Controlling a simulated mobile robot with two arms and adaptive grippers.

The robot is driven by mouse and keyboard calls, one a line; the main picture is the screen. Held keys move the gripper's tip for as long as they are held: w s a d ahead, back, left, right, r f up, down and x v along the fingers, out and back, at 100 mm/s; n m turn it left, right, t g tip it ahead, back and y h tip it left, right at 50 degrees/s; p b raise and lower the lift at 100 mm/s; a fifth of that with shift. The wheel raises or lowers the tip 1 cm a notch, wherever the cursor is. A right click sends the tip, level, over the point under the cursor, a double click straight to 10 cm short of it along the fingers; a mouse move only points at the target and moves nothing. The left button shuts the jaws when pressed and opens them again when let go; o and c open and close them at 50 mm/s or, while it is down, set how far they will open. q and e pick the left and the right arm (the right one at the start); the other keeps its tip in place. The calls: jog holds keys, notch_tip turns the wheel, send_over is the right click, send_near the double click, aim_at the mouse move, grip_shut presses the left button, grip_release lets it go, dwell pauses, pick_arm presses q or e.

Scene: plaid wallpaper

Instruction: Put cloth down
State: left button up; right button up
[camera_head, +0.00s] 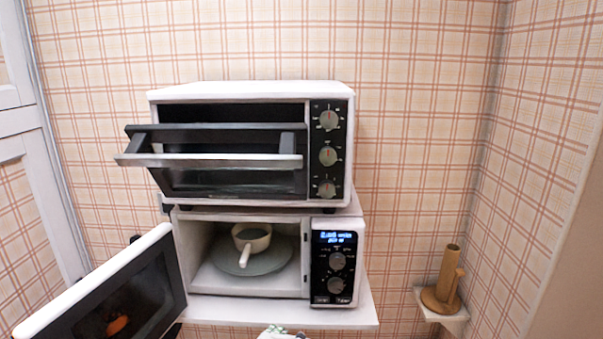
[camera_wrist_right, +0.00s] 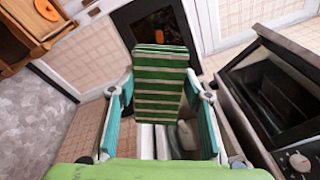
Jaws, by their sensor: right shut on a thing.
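A green cloth with pale stripes (camera_wrist_right: 160,85) stands between the teal-padded fingers of my right gripper (camera_wrist_right: 160,108) in the right wrist view. The gripper is shut on it, and the cloth sticks out beyond the fingers. A small white and green piece (camera_head: 282,333) shows at the bottom edge of the head view; I cannot tell whether it is gripper or cloth. My left gripper is not in view.
A toaster oven (camera_head: 250,90) with its door partly open stands on a microwave (camera_head: 340,220). The microwave door (camera_head: 110,290) is swung open to the left; a pan (camera_head: 252,238) sits inside. A wooden holder (camera_head: 445,275) stands on a small shelf at right.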

jog(key=s+d+f+m+t+h, duration=0.2)
jog(key=d+m+t+h, duration=0.5)
jog(key=d, duration=0.4)
jog(key=s+d+f+m+t+h, duration=0.3)
jog(key=d+m+t+h, duration=0.4)
jog(key=d+h, duration=0.3)
jog(key=shift+s+d+f+m+h, duration=0.2)
jog(key=shift+d+f+m+h, duration=0.1)
jog(key=shift+d+f+m, duration=0.4)
jog(key=shift+a, duration=0.1)
jog(key=shift+d+f, duration=0.15)
jog(key=shift+f, duration=0.45)
jog(key=shift+d+f, duration=0.15)
jog(key=shift+f, duration=0.4)
